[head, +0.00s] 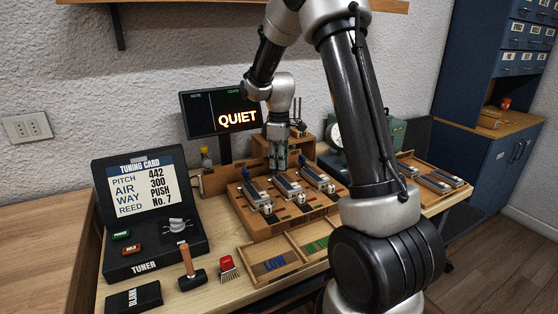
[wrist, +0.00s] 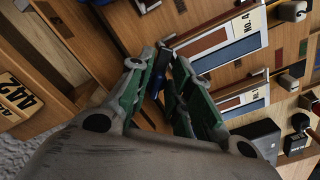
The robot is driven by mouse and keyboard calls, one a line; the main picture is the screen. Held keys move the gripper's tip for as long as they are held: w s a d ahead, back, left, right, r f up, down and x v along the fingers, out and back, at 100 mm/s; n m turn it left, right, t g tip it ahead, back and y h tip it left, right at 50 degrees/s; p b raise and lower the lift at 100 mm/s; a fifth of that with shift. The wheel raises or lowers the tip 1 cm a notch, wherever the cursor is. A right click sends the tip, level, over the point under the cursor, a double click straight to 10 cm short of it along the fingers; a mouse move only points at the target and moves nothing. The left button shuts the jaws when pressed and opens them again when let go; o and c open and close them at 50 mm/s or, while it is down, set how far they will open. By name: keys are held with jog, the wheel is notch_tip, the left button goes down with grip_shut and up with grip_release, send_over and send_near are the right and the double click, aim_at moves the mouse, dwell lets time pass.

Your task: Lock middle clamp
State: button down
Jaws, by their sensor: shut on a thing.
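A wooden rack (head: 285,228) on the bench holds three units side by side, each with a pale bar, metal fittings and a dark blue clamp lever at its back. The middle unit (head: 289,187) lies below my gripper (head: 278,163). In the wrist view my gripper (wrist: 168,76) has its green-padded fingers closed around a dark blue piece (wrist: 172,98), which looks like the middle clamp's lever. The fingers hide most of it, so its exact angle cannot be told. Strips marked No. 4 (wrist: 232,38) and No. 1 (wrist: 246,108) lie to the right there.
A display reading QUIET (head: 222,113) stands behind the rack. A tuner (head: 150,225), a hammer (head: 190,270) and a red brush (head: 228,267) are at left and front. LOW tray (head: 256,252) is in front. More bars (head: 438,180) lie at right.

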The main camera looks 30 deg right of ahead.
jog(key=m, duration=0.4)
jog(key=shift+s+a+m, duration=0.15)
jog(key=shift+a+m, duration=0.1)
jog(key=shift+m, duration=0.05)
jog(key=m, duration=0.4)
jog(key=shift+a, duration=0.25)
jog(key=shift+m, duration=0.3)
jog(key=c, duration=1.5)
grip_release()
jog(key=shift+o, duration=0.2)
notch_tip(320, 180, up, 12)
